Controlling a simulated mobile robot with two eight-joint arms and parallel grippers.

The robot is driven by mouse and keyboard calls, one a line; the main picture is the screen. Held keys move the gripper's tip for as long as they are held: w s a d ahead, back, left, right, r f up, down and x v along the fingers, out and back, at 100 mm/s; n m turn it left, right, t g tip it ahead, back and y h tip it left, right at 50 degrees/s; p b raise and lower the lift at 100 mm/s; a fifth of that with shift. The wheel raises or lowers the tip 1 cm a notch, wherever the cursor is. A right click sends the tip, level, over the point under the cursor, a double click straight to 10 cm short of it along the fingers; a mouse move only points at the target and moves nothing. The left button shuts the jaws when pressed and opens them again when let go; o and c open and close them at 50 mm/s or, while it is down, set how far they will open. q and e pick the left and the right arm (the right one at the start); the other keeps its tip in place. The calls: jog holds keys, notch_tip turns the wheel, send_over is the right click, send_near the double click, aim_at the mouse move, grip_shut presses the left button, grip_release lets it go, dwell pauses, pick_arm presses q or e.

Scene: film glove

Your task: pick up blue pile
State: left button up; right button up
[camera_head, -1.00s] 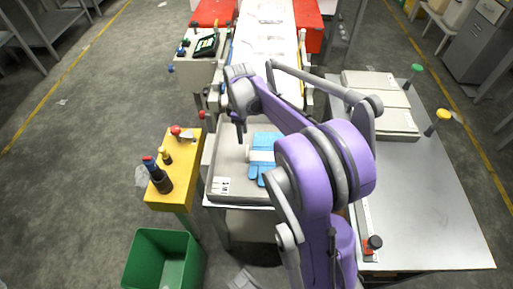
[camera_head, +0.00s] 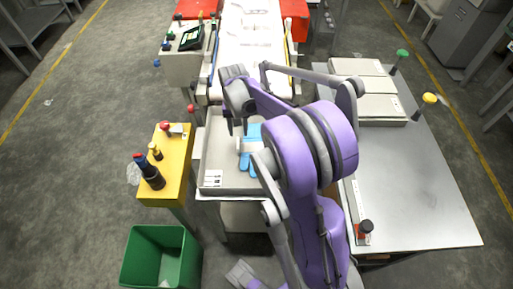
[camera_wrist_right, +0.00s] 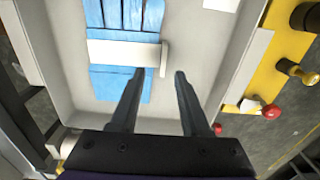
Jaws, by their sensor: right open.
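The blue pile (camera_head: 246,160) is a stack of flat blue gloves with a white band around it, lying in a shallow grey tray (camera_head: 215,165). In the right wrist view the blue pile (camera_wrist_right: 112,18) lies at the upper left, with its band (camera_wrist_right: 120,53) running across it. My right gripper (camera_head: 237,130) is over the tray, just above the pile. My arm hides part of the pile in the head view.
A green bin (camera_head: 160,255) stands on the floor at lower left. A conveyor (camera_head: 250,45) lies behind the tray. A metal table (camera_head: 420,190) with flat boxes is at right.

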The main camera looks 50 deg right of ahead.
aim_at(238, 145)
jog(key=f, duration=0.4)
jog(key=f+b, duration=0.1)
jog(key=f, duration=0.2)
jog(key=shift+w+a, duration=0.1)
jog(key=shift+a, duration=0.3)
jog(key=shift+r, duration=0.1)
grip_shut()
